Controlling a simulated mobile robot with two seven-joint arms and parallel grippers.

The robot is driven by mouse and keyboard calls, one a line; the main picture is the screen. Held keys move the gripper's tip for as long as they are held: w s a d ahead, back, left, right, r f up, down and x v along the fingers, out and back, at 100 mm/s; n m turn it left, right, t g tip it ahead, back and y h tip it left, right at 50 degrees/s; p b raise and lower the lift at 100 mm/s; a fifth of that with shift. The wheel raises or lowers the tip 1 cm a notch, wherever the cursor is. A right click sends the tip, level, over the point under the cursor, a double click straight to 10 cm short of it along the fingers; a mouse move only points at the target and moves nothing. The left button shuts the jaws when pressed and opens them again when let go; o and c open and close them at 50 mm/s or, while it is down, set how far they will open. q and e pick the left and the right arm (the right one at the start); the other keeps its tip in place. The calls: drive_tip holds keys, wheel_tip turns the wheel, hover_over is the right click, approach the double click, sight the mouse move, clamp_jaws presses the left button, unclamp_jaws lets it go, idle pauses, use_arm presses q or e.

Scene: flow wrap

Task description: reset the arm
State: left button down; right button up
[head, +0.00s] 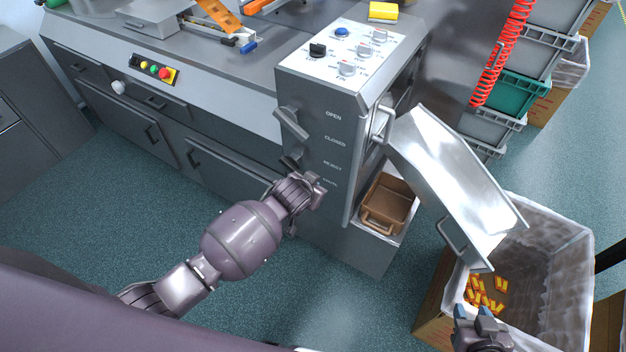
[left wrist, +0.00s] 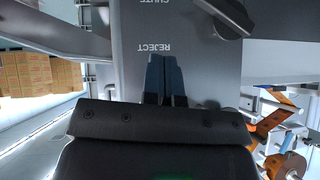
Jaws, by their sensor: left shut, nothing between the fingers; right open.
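In the left wrist view, my left gripper (left wrist: 165,78) is shut with nothing between its blue fingers, in front of the grey panel by the upside-down word REJECT. In the head view, my left arm (head: 245,240) reaches up to the front of the grey control cabinet (head: 335,165), at the lower labels; its fingertips are hard to make out there. A dark lever (left wrist: 228,14) is near the top of the wrist view. My right gripper (head: 474,314) is at the bottom right of the head view, open and empty, over the near edge of the lined box.
A metal chute (head: 450,170) slopes from the cabinet to the lined carton (head: 560,250), which holds several orange-yellow packets (head: 485,293). A brown bin (head: 388,205) sits beside the cabinet. Grey crates (head: 545,50) stand at right. The floor at lower left is free.

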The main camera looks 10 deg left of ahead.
use_arm(q)
wheel_tip(320, 180, up, 8)
drive_tip(key=t+h, duration=0.2)
drive_tip(key=t, duration=0.2)
drive_tip(key=s+a+f+n+y, duration=0.2)
drive_tip(key=s+a, duration=0.6)
drive_tip(key=s, duration=0.4)
drive_tip(key=s+a+f+n+g+y+b, duration=0.1)
drive_tip(key=s+a+f+y, duration=0.1)
drive_tip(key=s+a+f, duration=0.3)
drive_tip(key=s+a, duration=0.3)
drive_tip(key=s, duration=0.4)
drive_tip(key=shift+a+f+n, duration=0.15)
drive_tip(key=shift+f+n, duration=0.15)
drive_tip(key=shift+n, duration=0.1)
